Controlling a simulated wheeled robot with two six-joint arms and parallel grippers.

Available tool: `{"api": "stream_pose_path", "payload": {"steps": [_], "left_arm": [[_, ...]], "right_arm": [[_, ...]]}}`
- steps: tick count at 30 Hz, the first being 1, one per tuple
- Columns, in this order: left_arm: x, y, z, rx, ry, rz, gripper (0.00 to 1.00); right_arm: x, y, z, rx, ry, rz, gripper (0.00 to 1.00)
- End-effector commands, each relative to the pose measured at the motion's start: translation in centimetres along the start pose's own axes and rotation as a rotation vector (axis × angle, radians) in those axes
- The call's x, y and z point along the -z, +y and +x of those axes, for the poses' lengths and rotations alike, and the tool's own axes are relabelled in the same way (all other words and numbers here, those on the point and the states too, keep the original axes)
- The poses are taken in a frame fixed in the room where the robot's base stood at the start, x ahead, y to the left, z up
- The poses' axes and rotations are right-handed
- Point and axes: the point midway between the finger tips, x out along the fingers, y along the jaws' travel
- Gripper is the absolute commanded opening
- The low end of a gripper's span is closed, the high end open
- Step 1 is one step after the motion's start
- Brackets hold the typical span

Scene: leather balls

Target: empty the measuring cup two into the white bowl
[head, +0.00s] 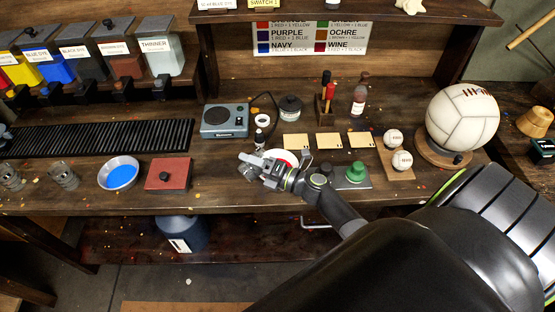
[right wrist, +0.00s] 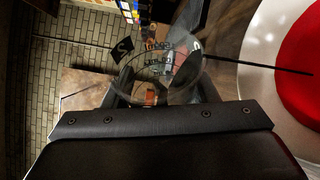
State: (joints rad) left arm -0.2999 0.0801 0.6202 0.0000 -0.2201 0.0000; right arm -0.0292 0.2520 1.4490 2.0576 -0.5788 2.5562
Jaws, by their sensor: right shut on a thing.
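My right gripper (head: 262,168) is shut on a clear measuring cup, measuring cup two (right wrist: 160,72), seen in the right wrist view with dark markings and a black tag reading 2. The cup appears tipped over in that view; how much it holds I cannot tell. The white bowl (right wrist: 260,45) fills the right of the wrist view and has red liquid in it. In the head view the white bowl (head: 294,156) is partly hidden behind my right gripper, which is close beside its left front edge. My left gripper is not in view.
A grey scale (head: 226,119) and small dark bottle (head: 259,140) are behind. A green-knobbed thing (head: 356,171) and a large ball (head: 462,118) are right. A thin dark rod (right wrist: 260,65) crosses the bowl.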

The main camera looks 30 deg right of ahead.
Motion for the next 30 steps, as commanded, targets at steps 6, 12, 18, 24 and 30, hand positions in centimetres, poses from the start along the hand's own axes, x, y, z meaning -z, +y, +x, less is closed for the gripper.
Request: {"api": "stream_pose_path", "payload": {"steps": [6,12,18,24,30], "left_arm": [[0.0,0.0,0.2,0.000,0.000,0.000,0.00],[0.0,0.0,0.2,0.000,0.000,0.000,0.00],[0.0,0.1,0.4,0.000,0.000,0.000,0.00],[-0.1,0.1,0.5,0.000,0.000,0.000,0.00],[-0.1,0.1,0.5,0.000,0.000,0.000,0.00]], "right_arm": [[-0.3,0.0,-0.1,-0.008,-0.002,0.018,0.29],[-0.5,0.1,-0.2,-0.016,-0.005,0.037,0.29],[-0.7,0.1,-0.3,-0.023,-0.007,0.054,0.29],[-1.0,0.1,-0.4,-0.029,-0.009,0.070,0.29],[-1.2,0.2,-0.4,-0.037,-0.011,0.086,0.29]]}}
